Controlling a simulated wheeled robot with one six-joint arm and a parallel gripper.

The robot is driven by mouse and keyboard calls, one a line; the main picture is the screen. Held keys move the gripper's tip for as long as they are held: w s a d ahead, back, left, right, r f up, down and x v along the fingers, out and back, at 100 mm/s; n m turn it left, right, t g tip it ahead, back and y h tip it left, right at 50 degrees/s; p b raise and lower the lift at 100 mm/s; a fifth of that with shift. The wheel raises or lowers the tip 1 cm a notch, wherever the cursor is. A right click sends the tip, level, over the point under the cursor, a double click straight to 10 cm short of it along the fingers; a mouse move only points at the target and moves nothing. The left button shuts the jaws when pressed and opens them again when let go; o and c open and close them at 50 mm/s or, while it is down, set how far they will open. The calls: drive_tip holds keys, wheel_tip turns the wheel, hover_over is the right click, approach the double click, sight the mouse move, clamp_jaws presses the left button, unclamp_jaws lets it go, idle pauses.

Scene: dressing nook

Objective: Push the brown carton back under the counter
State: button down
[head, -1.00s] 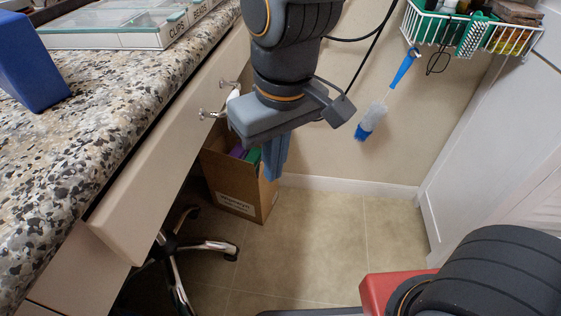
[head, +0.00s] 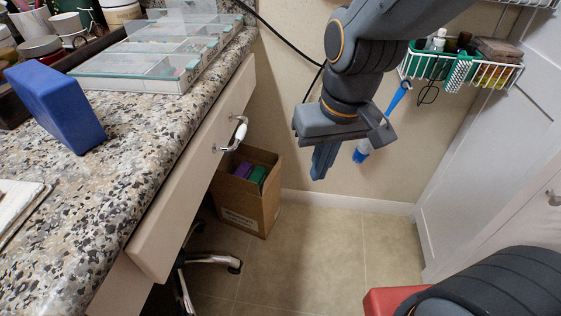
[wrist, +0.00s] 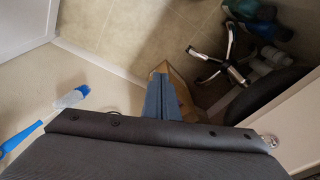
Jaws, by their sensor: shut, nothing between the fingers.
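The brown carton (head: 262,205) stands upright on the floor at the back wall, partly under the counter (head: 150,140), with its top open. Purple and green things show inside it. Its left side is hidden by the drawer front. My gripper (head: 318,178) points down, to the right of the carton and above the floor, apart from it in the head view. Its blue fingers are shut and empty. In the wrist view the fingers (wrist: 162,100) cover much of the carton (wrist: 178,85).
A drawer (head: 195,165) juts out above. A blue-handled brush (head: 385,125) hangs on the wall below a wire basket (head: 470,65). The tiled floor (head: 320,245) in front is clear.

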drive_tip(key=w+d+m+t+h+p, duration=0.1)
drive_tip(key=w+d+m+p, duration=0.3)
drive_tip(key=d, duration=0.8)
drive_tip(key=w+a+f+m+g+y, duration=0.1)
drive_tip(key=w+a+f+m, duration=0.4)
drive_tip(key=w+f+m, duration=0.4)
drive_tip(key=w+a+f+m+g+y, duration=0.1)
drive_tip(key=w+a+f+m, duration=0.45)
drive_tip(key=w+f, duration=0.5)
drive_tip(key=w+a+f+m+b, duration=0.1)
drive_tip(key=a+f, duration=0.3)
drive_tip(key=f, duration=0.6)
drive_tip(key=w+a+f+m+b, duration=0.1)
drive_tip(key=a+f+m+b, duration=0.2)
drive_tip(key=f, duration=0.7)
drive_tip(key=shift+w+a+m+y, duration=0.3)
drive_tip(key=shift+w+a+m, duration=0.1)
drive_tip(key=shift+a+m, duration=0.45)
drive_tip(key=shift+w+f, duration=0.1)
